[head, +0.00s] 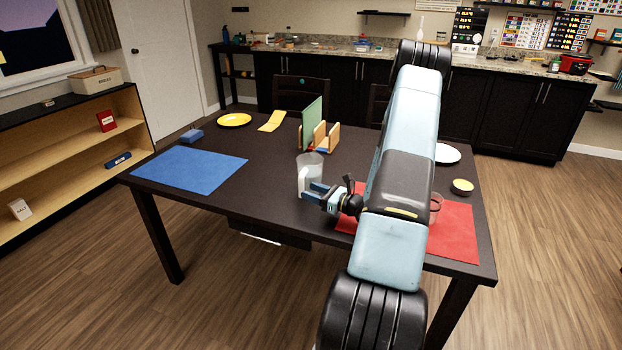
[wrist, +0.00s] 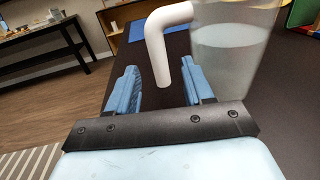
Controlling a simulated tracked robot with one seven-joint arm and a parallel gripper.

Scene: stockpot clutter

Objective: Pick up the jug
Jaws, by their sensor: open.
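The jug (head: 309,171) is a clear, see-through vessel with a white handle, standing upright on the dark table. In the wrist view the jug (wrist: 232,52) fills the upper right, and its white handle (wrist: 157,47) hangs down in front of my gripper. My gripper (head: 308,192) is at the near side of the jug in the head view. In the wrist view my gripper (wrist: 160,88) is open, its blue fingers to the left and right of the handle's lower end. I cannot tell whether either finger touches the handle.
The table (head: 265,205) holds a blue mat (head: 190,169) at left and a red mat (head: 455,235) at right, partly behind my arm. A wooden rack (head: 319,137) with a green board (head: 312,120) stands behind the jug. A yellow plate (head: 234,120) lies at the back left.

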